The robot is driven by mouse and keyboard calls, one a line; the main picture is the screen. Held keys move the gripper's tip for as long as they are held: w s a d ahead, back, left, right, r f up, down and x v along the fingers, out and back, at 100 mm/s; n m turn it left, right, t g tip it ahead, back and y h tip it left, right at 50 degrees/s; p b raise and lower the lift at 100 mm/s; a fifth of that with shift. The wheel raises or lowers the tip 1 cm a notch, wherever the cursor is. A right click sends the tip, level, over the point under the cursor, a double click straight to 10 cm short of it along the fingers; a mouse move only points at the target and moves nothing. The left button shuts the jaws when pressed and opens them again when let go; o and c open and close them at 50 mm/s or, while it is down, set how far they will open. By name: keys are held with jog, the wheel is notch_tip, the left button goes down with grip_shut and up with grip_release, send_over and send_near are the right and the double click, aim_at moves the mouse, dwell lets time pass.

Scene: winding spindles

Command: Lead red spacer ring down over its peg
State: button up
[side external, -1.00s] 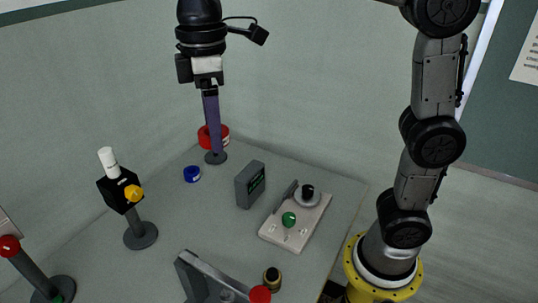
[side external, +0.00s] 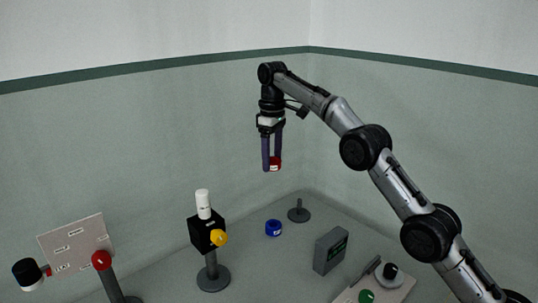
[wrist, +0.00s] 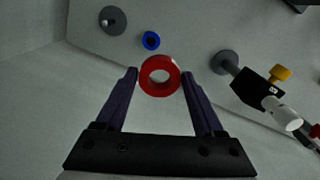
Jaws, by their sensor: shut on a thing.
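My gripper (side external: 271,166) points down, high above the table, with its two purple fingers shut on the red spacer ring (side external: 275,164). In the wrist view the ring (wrist: 146,82) sits between the fingertips, its hole open and empty. A grey peg on a round base (side external: 299,213) stands at the back of the table, below and slightly right of the ring in the side view. The peg base (wrist: 112,20) shows at the upper left of the wrist view. The ring is well clear of the peg. Which finger surfaces touch the ring is hard to see.
A blue ring (side external: 273,228) lies near the peg. A black box on a stand (side external: 203,235), with white and yellow parts, stands left of it. A grey box (side external: 330,250) and a plate with a green knob (side external: 366,296) are to the right.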

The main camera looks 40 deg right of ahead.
jog(key=w+d+f+m, duration=0.1)
jog(key=w+d+f, duration=0.2)
jog(key=d+f, duration=0.4)
jog(key=m, duration=0.2)
send_over(299, 213)
jog(key=f, duration=0.7)
jog(key=shift+w+d, duration=0.25)
jog(key=shift+d, duration=0.05)
jog(key=shift+f, duration=4.65)
jog(key=o, duration=1.3)
notch_tip(299, 213, up, 14)
jog(key=shift+f, duration=0.1)
